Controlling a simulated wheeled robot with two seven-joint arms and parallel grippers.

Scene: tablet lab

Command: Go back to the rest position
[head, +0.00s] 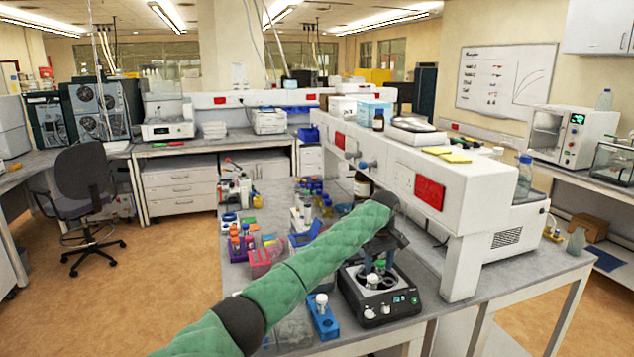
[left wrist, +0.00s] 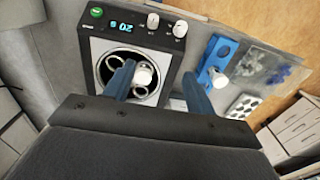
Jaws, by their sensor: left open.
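My left arm, in a green quilted sleeve, reaches in from the bottom of the head view. My left gripper (head: 381,258) points down over a small black benchtop device (head: 372,318) with a round well. In the left wrist view my left gripper (left wrist: 158,70) is open, its two blue fingers apart above the device (left wrist: 150,38), whose display is lit. A white-capped tube (left wrist: 143,76) stands in the well, close beside one finger; the gripper is not closed on it. My right gripper is not in view.
A blue rack (head: 325,324) with a white-capped tube stands left of the device. Several coloured racks and tubes (head: 262,258) crowd the bench further left. A white raised shelf (head: 452,200) runs along the right of the arm.

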